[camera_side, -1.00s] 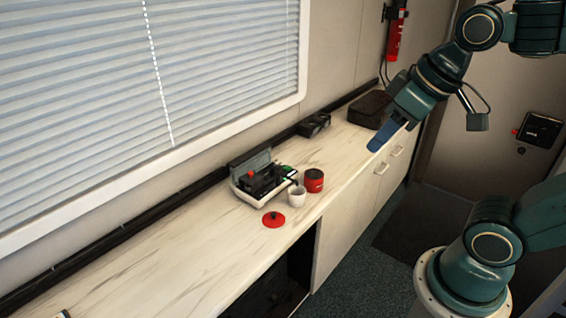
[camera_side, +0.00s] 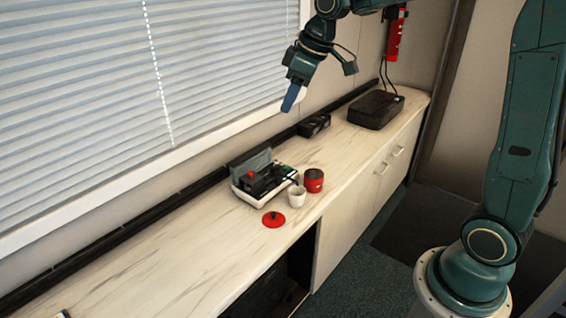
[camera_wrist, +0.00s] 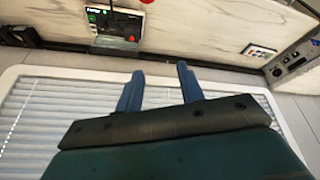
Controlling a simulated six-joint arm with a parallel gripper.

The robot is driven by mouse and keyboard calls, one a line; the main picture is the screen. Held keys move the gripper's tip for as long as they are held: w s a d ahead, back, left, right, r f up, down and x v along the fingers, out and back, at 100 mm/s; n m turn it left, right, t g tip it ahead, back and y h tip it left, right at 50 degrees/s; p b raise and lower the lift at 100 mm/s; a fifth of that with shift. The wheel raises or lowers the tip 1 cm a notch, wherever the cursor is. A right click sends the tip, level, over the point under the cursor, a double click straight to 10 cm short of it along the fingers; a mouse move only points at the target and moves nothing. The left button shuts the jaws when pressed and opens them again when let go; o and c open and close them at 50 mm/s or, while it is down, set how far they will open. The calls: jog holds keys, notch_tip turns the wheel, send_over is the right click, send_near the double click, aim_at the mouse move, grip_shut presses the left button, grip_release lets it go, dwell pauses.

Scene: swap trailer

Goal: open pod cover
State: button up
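A small machine (camera_side: 262,182) stands on the counter, with a black body, a pale base, a red knob (camera_side: 251,174) and a grey panel (camera_side: 250,163) raised at its back. I cannot tell which part is the pod cover. The machine also shows at the top of the wrist view (camera_wrist: 112,24). My gripper (camera_side: 290,104) is in the air, above and beyond the machine, near the window's lower right corner. In the wrist view its two blue fingers (camera_wrist: 160,72) are apart with nothing between them.
A white cup (camera_side: 297,197) and a red canister (camera_side: 314,181) stand close to the machine's right. A red lid with a dark knob (camera_side: 273,219) lies in front. A black item (camera_side: 314,125) is by the wall; a black case (camera_side: 376,110) is farther right. The counter's left is mostly clear.

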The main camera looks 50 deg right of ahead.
aim_at(251, 172)
jog(key=w+d+f+n+y, duration=0.1)
jog(key=w+d+f+n, duration=0.1)
jog(key=w+d+f, duration=0.3)
jog(key=w+d+f+n+g, duration=0.1)
jog(key=w+d+f, duration=0.3)
jog(key=w+f, duration=0.7)
notch_tip(251, 172, down, 2)
jog(key=shift+d+f+n+y, duration=0.1)
jog(key=shift+d+n+y, duration=0.3)
jog(key=shift+n, duration=0.1)
jog(key=shift+w+a, duration=0.1)
jog(key=x, duration=1.3)
jog(key=shift+w+a+f, duration=0.1)
jog(key=shift+f, duration=0.25)
grip_shut()
